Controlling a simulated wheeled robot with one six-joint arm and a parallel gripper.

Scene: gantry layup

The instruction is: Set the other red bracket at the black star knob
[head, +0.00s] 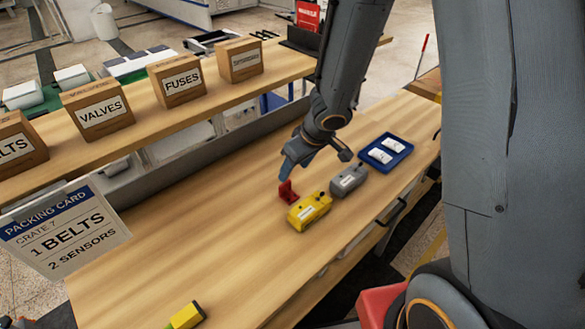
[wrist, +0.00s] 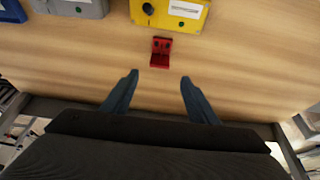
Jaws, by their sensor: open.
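One red bracket (head: 288,193) stands on the wooden bench beside the yellow box (head: 311,209); I see no second one. In the wrist view the bracket (wrist: 160,53) lies just ahead of my fingertips, close to the yellow box (wrist: 181,22) but apart from it. My gripper (wrist: 157,78) is open and empty, its two fingers spread wide on either side of the bracket's line. In the head view my gripper (head: 289,166) is just above and behind the bracket. A dark round knob (wrist: 148,8) sits on the yellow box; I cannot tell if it is star-shaped.
A grey box (head: 348,180) and a blue tray (head: 369,153) with white packets stand right of the yellow box. A raised shelf (head: 140,131) with cartons runs along the back. A yellow object (head: 187,316) lies at the front. The bench's left half is mostly clear.

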